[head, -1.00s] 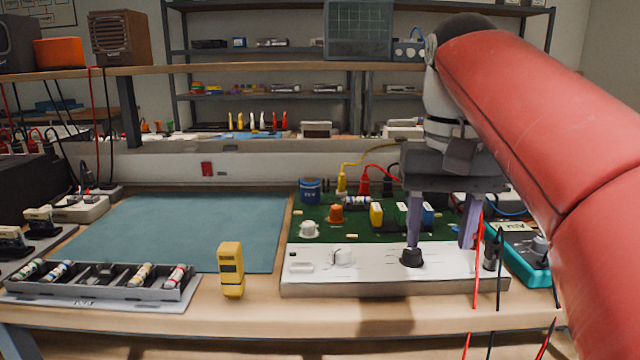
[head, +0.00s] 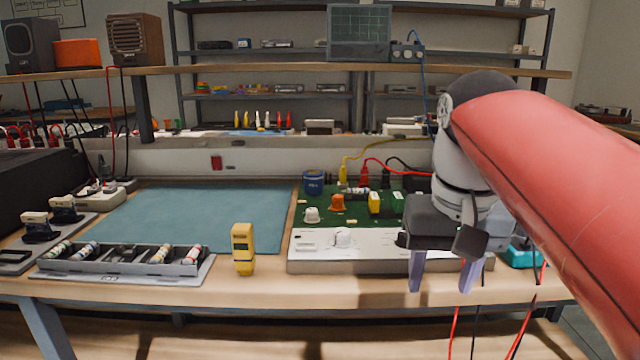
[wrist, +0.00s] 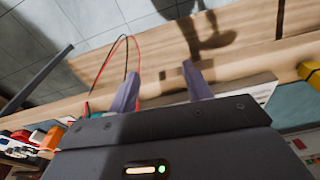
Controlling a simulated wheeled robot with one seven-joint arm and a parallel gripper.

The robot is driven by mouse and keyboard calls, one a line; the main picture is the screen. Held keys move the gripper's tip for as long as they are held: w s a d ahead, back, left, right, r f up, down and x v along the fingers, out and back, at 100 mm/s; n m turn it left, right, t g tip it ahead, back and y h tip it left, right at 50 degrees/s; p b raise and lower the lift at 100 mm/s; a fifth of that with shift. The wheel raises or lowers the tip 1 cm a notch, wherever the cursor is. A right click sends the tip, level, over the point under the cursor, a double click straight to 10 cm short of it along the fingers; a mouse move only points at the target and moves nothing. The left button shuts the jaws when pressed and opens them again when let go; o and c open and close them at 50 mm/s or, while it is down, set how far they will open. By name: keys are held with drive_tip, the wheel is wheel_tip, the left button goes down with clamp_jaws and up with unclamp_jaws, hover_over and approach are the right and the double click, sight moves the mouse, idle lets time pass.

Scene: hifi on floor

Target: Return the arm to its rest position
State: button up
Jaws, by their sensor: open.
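My gripper (head: 445,277) is open in the head view, its two purple-grey fingers pointing down in front of the right part of the white control panel (head: 365,262). The fingers are apart with nothing between them. In the wrist view my gripper (wrist: 162,92) also shows open and empty, with the bench edge and floor beyond it. My arm reaches in from the right of the head view and hides the right part of the green circuit board (head: 325,222).
A yellow meter (head: 243,250) stands upright left of the panel. A grey tray (head: 120,262) of cylindrical parts lies further left, before a bare teal mat (head: 195,220). Red and black leads (head: 453,335) hang over the front edge below my gripper. A teal meter (head: 522,256) sits to the right.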

drive_tip(key=s+f+t, duration=0.2)
drive_tip(key=s+f, duration=0.1)
drive_tip(key=f, duration=0.6)
drive_tip(key=s+f+n+t, duration=0.1)
drive_tip(key=s+f, duration=0.3)
drive_tip(key=f, duration=0.5)
drive_tip(key=shift+s+t, duration=0.3)
drive_tip(key=shift+t, duration=0.2)
